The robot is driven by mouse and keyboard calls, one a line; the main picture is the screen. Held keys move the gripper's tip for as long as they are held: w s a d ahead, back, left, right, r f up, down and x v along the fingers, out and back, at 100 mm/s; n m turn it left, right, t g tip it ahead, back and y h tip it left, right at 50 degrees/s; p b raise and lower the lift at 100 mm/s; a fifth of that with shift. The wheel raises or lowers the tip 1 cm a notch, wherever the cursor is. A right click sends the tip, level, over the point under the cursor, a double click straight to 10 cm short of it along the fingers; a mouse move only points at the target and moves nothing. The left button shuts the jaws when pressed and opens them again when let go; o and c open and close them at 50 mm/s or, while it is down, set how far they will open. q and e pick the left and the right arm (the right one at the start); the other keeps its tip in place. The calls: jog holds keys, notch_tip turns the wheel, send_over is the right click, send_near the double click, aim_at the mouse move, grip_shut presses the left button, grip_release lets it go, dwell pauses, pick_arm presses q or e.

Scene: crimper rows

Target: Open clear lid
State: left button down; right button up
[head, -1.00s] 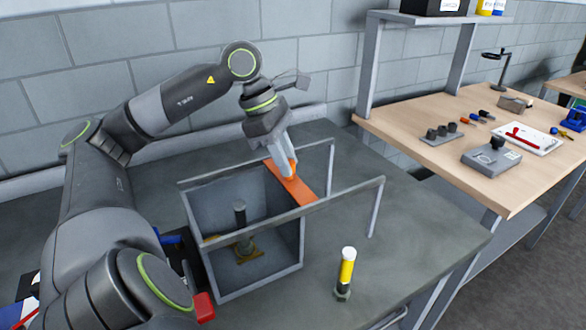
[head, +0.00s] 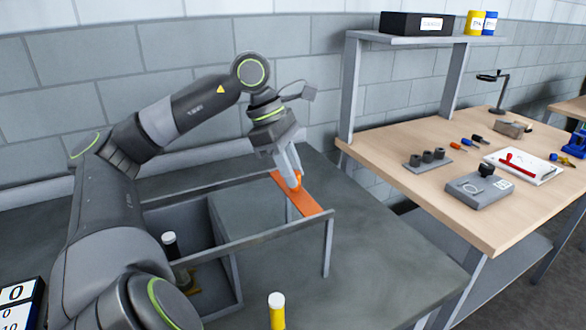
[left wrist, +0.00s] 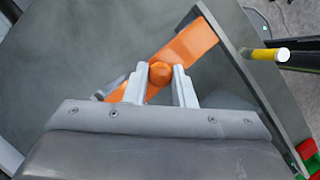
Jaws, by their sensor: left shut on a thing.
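My left gripper (head: 295,180) is shut on the orange round knob (left wrist: 160,73) of the orange strip (head: 292,192), which also crosses the left wrist view (left wrist: 190,45). The strip spans the two grey rails near their right end, clear of the box. The clear panel of the lid is too transparent to make out. The grey open-topped box (head: 236,285) stands at the left end of the rails, partly hidden by my left arm. Inside it stands a dark post with a white top (head: 170,246) on a brass-coloured base. My right gripper is out of view.
A yellow cylinder with a white cap (head: 277,310) stands in front of the rails; it also shows in the left wrist view (left wrist: 268,54). A wooden bench (head: 400,180) with tools and a shelf is to the right. The grey tabletop right of the rails is clear.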

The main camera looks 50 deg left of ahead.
pick_arm(q)
jog(key=c, duration=1.5)
grip_release()
jog(key=o, duration=0.3)
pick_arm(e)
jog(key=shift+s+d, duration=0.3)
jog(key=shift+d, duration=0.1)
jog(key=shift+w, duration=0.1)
pick_arm(q)
jog(key=shift+s+a+r, duration=0.1)
jog(key=shift+a+r, duration=0.1)
jog(key=shift+r, duration=0.25)
jog(key=p+v, duration=0.3)
jog(key=v, duration=1.3)
jog(key=shift+r, duration=0.25)
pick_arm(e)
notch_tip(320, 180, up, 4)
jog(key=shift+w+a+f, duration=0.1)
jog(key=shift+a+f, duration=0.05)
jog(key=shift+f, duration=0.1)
